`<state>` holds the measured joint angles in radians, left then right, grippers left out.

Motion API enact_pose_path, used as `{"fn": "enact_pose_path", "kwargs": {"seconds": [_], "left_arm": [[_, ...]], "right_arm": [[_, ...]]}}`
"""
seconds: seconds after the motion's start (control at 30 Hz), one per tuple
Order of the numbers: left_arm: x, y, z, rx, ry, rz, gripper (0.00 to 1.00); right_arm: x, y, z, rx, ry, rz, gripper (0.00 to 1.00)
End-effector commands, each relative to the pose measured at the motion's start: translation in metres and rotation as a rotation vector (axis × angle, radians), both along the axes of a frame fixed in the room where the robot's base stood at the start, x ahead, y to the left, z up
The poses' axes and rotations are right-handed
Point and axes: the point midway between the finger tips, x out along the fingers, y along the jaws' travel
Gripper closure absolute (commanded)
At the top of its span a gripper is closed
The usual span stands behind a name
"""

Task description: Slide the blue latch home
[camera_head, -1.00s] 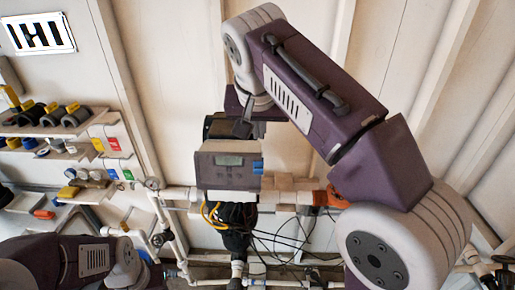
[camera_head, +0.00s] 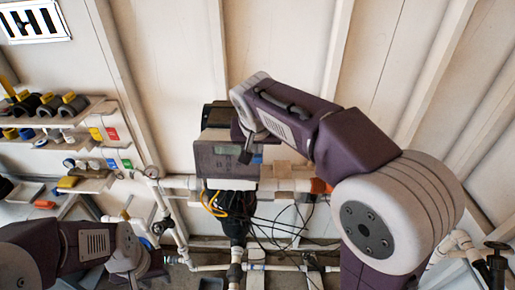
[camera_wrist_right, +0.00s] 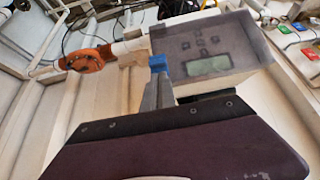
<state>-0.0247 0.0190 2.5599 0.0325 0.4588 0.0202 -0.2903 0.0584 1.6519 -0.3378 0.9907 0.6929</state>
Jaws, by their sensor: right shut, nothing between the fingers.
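The blue latch (camera_head: 257,158) is on the right side of a grey control box (camera_head: 213,160) with a small display. In the right wrist view the blue latch (camera_wrist_right: 158,63) shows just past the tip of my right gripper (camera_wrist_right: 158,84). My right gripper (camera_head: 246,152) is shut and empty, close beside the latch in the head view. I cannot tell whether it touches the latch, and the fingers hide part of it. My left gripper (camera_head: 150,272) is low at the left, far from the box, and its fingers are not clear.
White pipes (camera_head: 180,182) run beside and below the box, with an orange fitting (camera_head: 320,186) to its right. Black and yellow cables (camera_head: 233,205) hang beneath it. Shelves with small parts (camera_head: 50,130) are on the left. The wall above the box is bare.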

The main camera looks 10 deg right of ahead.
Motion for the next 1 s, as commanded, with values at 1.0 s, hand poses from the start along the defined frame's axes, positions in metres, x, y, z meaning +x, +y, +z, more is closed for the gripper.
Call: {"fn": "enact_pose_path", "kwargs": {"seconds": [1.0], "left_arm": [[0.000, 0.000, -0.027, 0.000, 0.000, 0.000, 0.64]], "right_arm": [[-0.011, 0.002, -0.041, -0.002, 0.010, -0.003, 1.00]]}}
